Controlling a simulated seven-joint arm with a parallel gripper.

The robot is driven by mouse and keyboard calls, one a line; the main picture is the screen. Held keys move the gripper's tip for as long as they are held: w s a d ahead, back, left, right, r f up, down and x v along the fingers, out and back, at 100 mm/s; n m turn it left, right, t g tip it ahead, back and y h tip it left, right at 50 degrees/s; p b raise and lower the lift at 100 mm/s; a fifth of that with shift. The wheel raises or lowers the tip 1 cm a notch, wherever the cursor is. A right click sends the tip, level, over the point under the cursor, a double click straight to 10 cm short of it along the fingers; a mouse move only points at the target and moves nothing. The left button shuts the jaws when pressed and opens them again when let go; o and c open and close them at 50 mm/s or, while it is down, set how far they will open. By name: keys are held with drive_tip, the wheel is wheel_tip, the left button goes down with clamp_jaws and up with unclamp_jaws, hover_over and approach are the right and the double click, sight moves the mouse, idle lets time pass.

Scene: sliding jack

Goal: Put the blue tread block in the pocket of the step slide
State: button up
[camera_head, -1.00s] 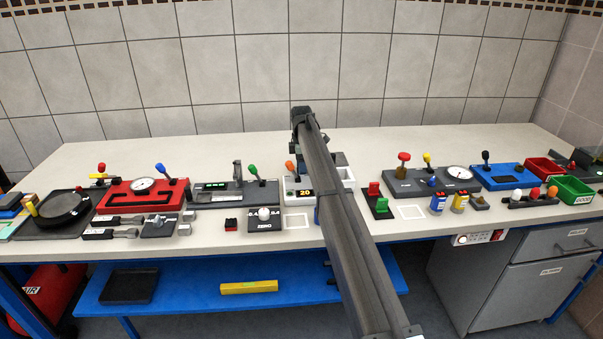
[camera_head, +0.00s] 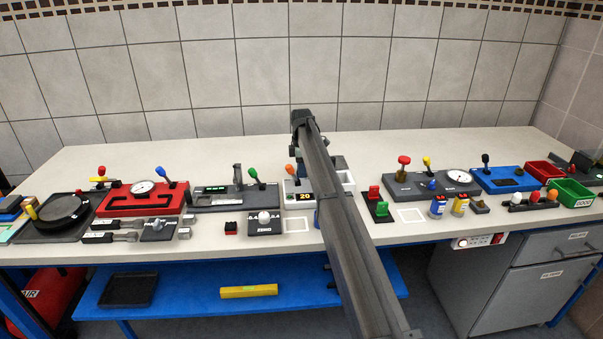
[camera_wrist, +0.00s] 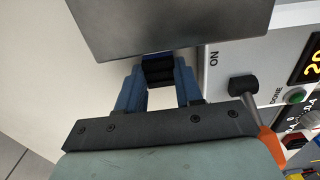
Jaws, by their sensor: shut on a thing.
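In the wrist view, the two blue fingers of my gripper (camera_wrist: 158,84) are shut on a dark ridged block (camera_wrist: 158,71), black with a hint of dark blue at its far edge. It appears to be the tread block, but shade makes its colour uncertain. A flat dark grey plate (camera_wrist: 168,25) covers the far end of the block and fingertips. I cannot tell whether they touch the plate. The pocket of the step slide cannot be made out. In the head view, my arm hides the gripper and block.
In the head view, the display unit (camera_head: 304,196) stands left of my arm. Bare bench top lies behind the devices.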

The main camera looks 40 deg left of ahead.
wheel_tip(320, 180, up, 8)
drive_tip(key=shift+f, duration=0.1)
wheel_tip(320, 180, up, 2)
drive_tip(key=s+a, duration=0.1)
drive_tip(key=s, duration=0.1)
drive_tip(key=r, duration=0.2)
hover_over(203, 201)
drive_tip(key=shift+d+f, duration=0.15)
drive_tip(key=shift+f, duration=4.7)
drive_tip(key=shift+f, duration=0.1)
drive_tip(key=o, duration=1.1)
